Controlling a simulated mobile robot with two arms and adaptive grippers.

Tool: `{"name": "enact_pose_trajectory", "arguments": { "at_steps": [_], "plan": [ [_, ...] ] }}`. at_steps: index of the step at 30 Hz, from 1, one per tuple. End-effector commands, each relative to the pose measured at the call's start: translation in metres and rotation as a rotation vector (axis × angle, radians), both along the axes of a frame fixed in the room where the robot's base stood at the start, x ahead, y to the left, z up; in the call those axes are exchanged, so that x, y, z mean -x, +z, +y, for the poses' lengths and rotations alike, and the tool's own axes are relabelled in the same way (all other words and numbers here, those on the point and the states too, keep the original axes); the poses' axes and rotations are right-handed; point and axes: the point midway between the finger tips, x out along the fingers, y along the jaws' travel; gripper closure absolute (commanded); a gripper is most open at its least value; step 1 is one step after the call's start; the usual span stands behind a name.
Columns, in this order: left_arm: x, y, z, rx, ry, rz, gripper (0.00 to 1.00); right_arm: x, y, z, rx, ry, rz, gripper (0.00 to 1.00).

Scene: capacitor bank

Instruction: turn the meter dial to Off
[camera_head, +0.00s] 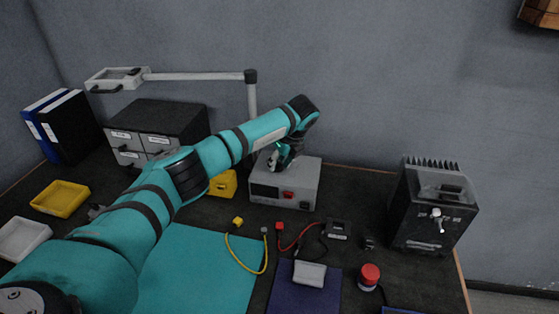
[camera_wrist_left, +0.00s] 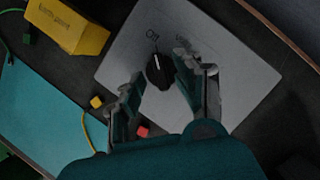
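The meter is a light grey box (camera_head: 303,186) at the back middle of the bench, with a dark display and a red part on its front. In the left wrist view, its pale top (camera_wrist_left: 225,40) carries a round black dial (camera_wrist_left: 159,72) with a light pointer line. A label that seems to read Off (camera_wrist_left: 152,35) is printed beside the dial; other print is partly covered by a finger. My left gripper (camera_head: 280,160) is over the meter top. In the wrist view its fingers (camera_wrist_left: 163,92) are apart, one on each side of the dial. Contact cannot be told.
A yellow earth point box (camera_head: 223,184) stands left of the meter; it also shows in the wrist view (camera_wrist_left: 68,26). A lamp arm (camera_head: 200,76) rises behind. Yellow (camera_head: 264,258) and red leads lie in front. A black finned unit (camera_head: 432,210) stands at right.

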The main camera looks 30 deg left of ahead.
Motion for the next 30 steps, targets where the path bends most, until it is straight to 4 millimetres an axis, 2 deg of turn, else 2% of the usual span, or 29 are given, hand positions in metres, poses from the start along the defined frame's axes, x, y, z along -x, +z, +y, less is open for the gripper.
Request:
{"name": "enact_pose_trajectory", "arguments": {
  "at_steps": [7,10,24,30],
  "plan": [
    [-0.001,0.003,0.000,0.000,-0.002,-0.004,0.64,0.000,0.000,0.000,0.000,0.000,0.000,0.19],
    [-0.001,0.010,-0.003,0.000,-0.002,-0.007,0.64,0.000,0.000,0.000,-0.001,0.000,0.000,0.19],
    [0.014,0.094,-0.035,-0.001,-0.003,-0.006,0.64,0.000,0.000,0.001,-0.001,0.000,0.000,0.19],
    [0.017,0.110,-0.041,0.000,-0.001,-0.002,0.64,0.000,0.000,0.001,-0.001,0.000,0.000,0.19]
  ]
}}
